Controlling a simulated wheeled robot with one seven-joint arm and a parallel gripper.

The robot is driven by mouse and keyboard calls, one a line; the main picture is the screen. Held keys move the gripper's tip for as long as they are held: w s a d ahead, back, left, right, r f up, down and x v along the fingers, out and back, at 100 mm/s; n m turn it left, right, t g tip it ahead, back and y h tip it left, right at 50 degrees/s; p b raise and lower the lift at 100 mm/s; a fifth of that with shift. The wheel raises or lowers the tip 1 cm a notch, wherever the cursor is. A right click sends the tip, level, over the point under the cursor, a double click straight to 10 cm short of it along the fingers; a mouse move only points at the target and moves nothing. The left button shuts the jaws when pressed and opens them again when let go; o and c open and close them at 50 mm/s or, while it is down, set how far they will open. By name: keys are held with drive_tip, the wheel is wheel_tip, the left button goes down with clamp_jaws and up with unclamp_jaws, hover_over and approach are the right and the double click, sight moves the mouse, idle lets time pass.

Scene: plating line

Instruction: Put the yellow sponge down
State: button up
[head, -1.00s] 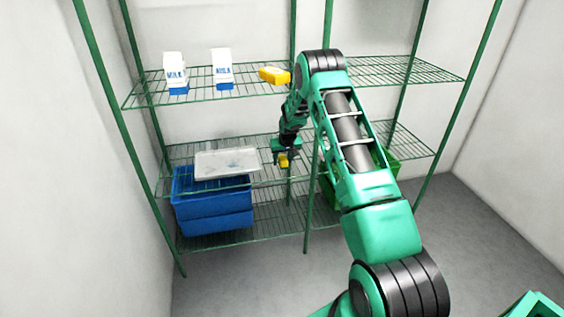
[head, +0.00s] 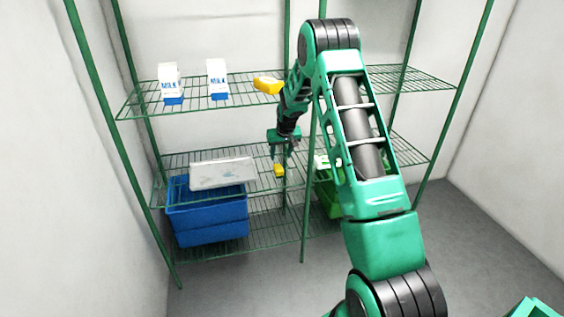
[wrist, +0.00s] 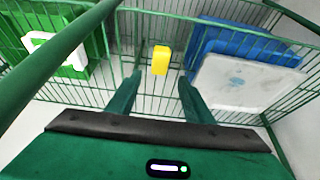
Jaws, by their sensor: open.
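A green crate (head: 329,200) is partly hidden by my arm. Milk cartons (head: 218,79) and another yellow object (head: 268,86) stand on the upper shelf. A green post runs close by.

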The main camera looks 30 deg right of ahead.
drive_tip(key=s+a+r+m+g, duration=0.1)
drive_tip(key=s+r, duration=0.8)
drive_tip(key=s, duration=0.3)
drive_tip(key=s+a+r+g, duration=0.1)
drive_tip(key=s+r, duration=0.8)
drive_tip(key=s, duration=0.3)
drive_tip(key=s+a+r, duration=0.1)
drive_tip(key=s+a, duration=0.2)
drive_tip(key=s, duration=0.7)
drive_tip(key=s+a+m+g+y, duration=0.1)
drive_tip(key=s+a, duration=0.1)
drive_tip(key=s, duration=0.9)
drive_tip(key=s+a+r+m+g, duration=0.1)
drive_tip(key=s+a, duration=0.2)
drive_tip(key=s, duration=0.7)
drive_tip(key=shift+s+a+r, duration=0.2)
drive_tip(key=shift+a+r, duration=0.1)
drive_tip(key=shift+r, duration=0.05)
drive_tip(key=shift+o, duration=0.5)
